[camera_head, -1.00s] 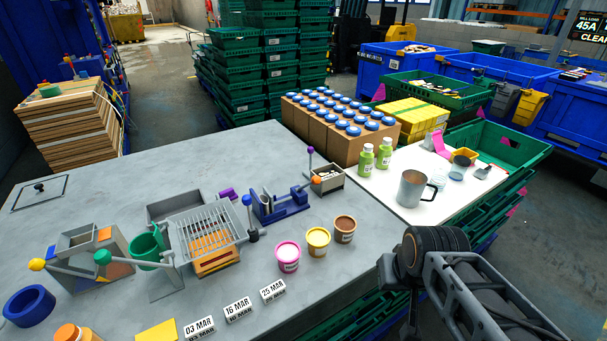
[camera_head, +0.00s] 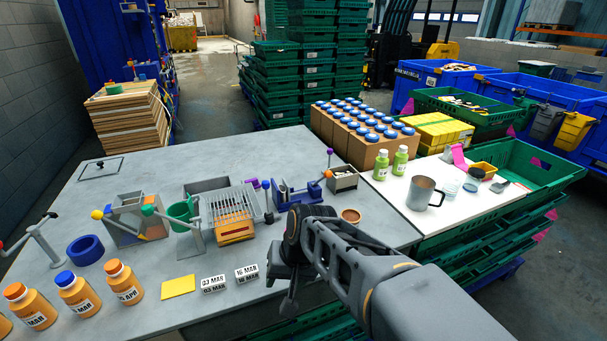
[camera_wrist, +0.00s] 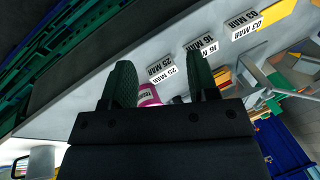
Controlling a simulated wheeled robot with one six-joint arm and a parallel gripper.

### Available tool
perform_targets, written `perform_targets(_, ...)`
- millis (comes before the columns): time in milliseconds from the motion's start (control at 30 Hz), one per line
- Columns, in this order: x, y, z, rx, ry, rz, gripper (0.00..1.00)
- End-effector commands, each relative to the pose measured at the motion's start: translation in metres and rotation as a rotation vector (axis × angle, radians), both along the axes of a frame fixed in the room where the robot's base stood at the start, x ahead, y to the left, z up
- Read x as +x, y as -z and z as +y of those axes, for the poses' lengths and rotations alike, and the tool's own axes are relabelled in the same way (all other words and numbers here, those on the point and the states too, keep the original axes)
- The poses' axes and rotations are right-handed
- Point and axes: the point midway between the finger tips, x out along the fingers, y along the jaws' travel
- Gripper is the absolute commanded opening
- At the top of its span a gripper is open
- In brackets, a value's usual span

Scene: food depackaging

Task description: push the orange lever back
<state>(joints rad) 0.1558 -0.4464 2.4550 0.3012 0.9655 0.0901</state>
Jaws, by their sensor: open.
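The orange ball knob (camera_head: 328,173) sits at the right end of the blue press-like device (camera_head: 296,193) on the grey table, beside a small open metal box. A purple-tipped lever (camera_head: 330,153) rises behind it. My gripper (camera_wrist: 163,82) is open and empty, its two dark green fingers apart. In the head view, my arm is in front of the blue device, and the fingers are largely hidden. The orange knob cannot be made out in the wrist view.
A brown-topped tub (camera_head: 351,215) stands close to my arm. A slotted rack (camera_head: 228,205) and a green cup (camera_head: 181,213) are to the left. Date cards (camera_head: 213,284) and orange bottles (camera_head: 78,292) line the front.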

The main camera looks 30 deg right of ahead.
Motion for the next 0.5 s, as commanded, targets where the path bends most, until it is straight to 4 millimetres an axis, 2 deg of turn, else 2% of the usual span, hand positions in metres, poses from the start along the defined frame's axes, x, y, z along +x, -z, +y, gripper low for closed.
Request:
perform_targets(167, 0.043, -0.003, -0.02, 0.504, 0.571, 0.157, 0.54)
perform_targets(267, 0.075, -0.013, -0.049, 0.817, 0.876, 0.201, 0.54)
perform_targets(367, 0.103, -0.024, -0.094, 1.123, 1.136, 0.209, 0.54)
perform_targets(400, 0.111, -0.028, -0.115, 1.239, 1.224, 0.202, 0.54)
perform_targets(500, 0.123, -0.035, -0.169, 1.504, 1.399, 0.168, 0.54)
